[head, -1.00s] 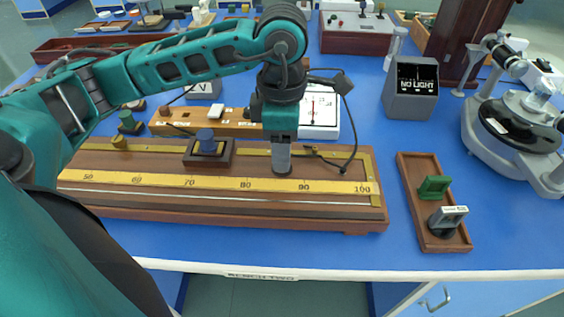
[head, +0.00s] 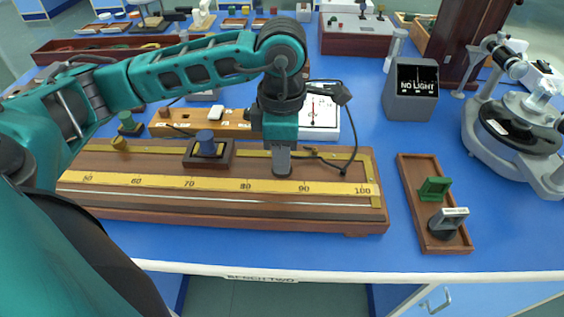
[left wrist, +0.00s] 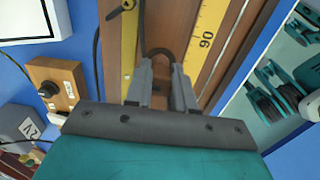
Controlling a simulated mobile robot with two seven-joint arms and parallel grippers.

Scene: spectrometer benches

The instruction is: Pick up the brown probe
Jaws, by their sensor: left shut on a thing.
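My left gripper (head: 282,170) points down over the long wooden board with the yellow scale (head: 215,184), near the 80 to 90 marks. In the left wrist view its two fingers (left wrist: 163,75) are close together, with a small dark brown piece, apparently the brown probe (left wrist: 159,52), between and just beyond the tips. Its top shows as a rounded loop; the rest is hidden by the fingers. In the head view the gripper hides it. I cannot tell whether it touches the board. My right gripper is not in view.
A block with a blue knob (head: 207,147) stands on the board left of the gripper. A black cable (head: 345,150) hangs at its right. A wooden tray (head: 437,238) with green and grey holders lies further right. A grey "NO LIGHT" box (head: 411,92) stands behind.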

